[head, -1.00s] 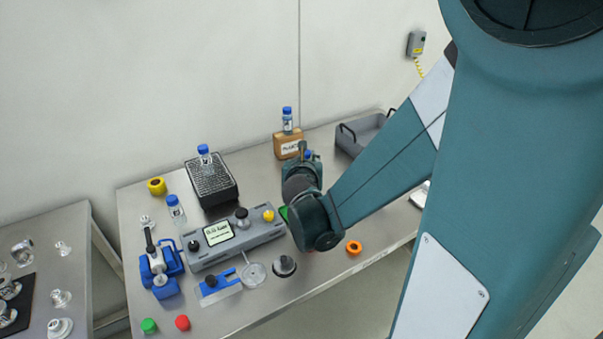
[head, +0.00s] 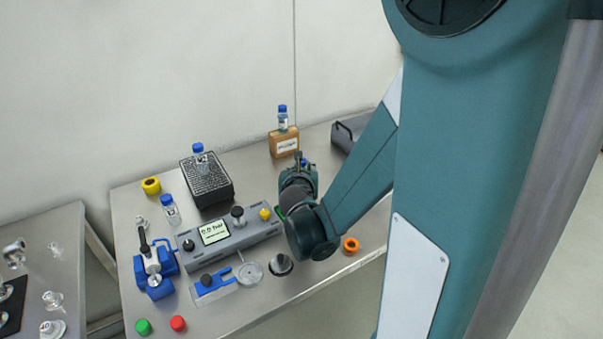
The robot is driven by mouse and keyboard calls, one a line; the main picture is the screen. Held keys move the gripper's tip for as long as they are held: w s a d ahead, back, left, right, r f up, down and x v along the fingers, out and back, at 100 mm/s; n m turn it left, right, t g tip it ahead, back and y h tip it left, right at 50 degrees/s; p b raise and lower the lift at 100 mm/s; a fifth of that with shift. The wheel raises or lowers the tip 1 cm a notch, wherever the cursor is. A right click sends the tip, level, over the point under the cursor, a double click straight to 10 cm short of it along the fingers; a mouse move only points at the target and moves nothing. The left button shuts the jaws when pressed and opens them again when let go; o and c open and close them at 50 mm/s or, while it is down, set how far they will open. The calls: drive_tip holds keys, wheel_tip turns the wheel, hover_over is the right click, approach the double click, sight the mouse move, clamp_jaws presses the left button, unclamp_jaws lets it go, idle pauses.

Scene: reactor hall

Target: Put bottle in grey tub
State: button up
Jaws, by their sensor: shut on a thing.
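My gripper (head: 299,168) is over the back right part of the steel table, in front of a brown box. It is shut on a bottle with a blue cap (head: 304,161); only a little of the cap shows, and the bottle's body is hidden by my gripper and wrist. The grey tub (head: 344,138) with a dark handle is at the table's back right edge, right of my gripper and partly hidden behind my arm. Other blue-capped bottles stand on the brown box (head: 283,118), on the black rack (head: 199,156) and on the table at left (head: 171,210).
The brown box (head: 284,144) and black rack (head: 207,186) stand along the back. A grey device with a display (head: 226,230) and a blue clamp-like device (head: 154,270) are in front. An orange ring (head: 350,245) lies near the front edge. A wall is behind.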

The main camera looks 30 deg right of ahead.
drive_tip(key=shift+f, duration=0.35)
drive_tip(key=shift+f, duration=0.15)
drive_tip(key=o, duration=1)
drive_tip(key=shift+r, duration=0.2)
drive_tip(key=shift+s+a+r, duration=0.2)
drive_tip(key=shift+s+a, duration=0.05)
drive_tip(key=shift+s, duration=0.1)
drive_tip(key=shift+p+v, duration=1.3)
drive_tip(key=shift+v, duration=4.2)
drive_tip(key=shift+s, duration=0.1)
